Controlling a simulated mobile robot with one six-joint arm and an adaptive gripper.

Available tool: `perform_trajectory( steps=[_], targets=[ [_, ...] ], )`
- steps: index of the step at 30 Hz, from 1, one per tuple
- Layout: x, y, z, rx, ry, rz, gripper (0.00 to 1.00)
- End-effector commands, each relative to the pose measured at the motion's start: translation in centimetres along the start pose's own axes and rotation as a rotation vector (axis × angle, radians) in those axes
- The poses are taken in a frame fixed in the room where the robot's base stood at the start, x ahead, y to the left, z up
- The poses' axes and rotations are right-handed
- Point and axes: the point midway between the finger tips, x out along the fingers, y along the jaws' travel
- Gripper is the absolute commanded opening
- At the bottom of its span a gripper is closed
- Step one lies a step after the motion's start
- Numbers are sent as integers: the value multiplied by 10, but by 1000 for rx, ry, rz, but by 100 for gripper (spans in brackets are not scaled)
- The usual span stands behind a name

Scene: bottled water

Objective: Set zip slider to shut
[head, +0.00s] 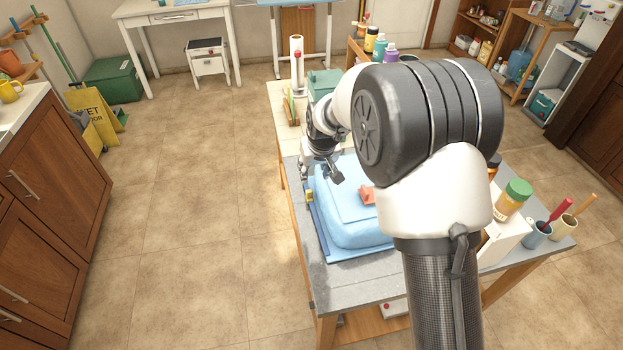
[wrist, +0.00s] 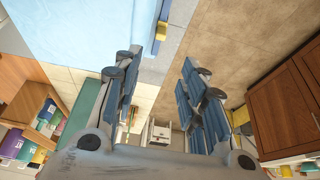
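A pale blue bag (head: 345,215) lies on the grey table, and it fills the upper left of the wrist view (wrist: 70,30). A darker blue strip (head: 322,228) runs along its left edge. A small yellow piece (head: 309,195), which looks like the zip slider, sits on this strip near its far end. It also shows in the wrist view (wrist: 161,30), beyond my fingertips. My gripper (head: 328,177) is above the far left corner of the bag, close to the slider. In the wrist view its blue-padded fingers (wrist: 156,65) are apart with nothing between them.
An orange-red piece (head: 367,195) lies on the bag, partly hidden by my arm. A green-capped jar (head: 514,198) and cups holding tools (head: 538,234) stand at the table's right. A paper roll (head: 297,62) and a green box (head: 323,84) stand behind. The floor left of the table is clear.

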Motion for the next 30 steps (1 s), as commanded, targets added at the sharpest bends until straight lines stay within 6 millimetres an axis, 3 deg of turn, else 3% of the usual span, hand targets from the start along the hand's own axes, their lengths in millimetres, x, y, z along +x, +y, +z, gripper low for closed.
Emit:
perform_trajectory(
  steps=[21,30],
  targets=[
    [144,0,3,1,-3,0,38],
    [168,0,2,1,-2,0,38]
  ],
)
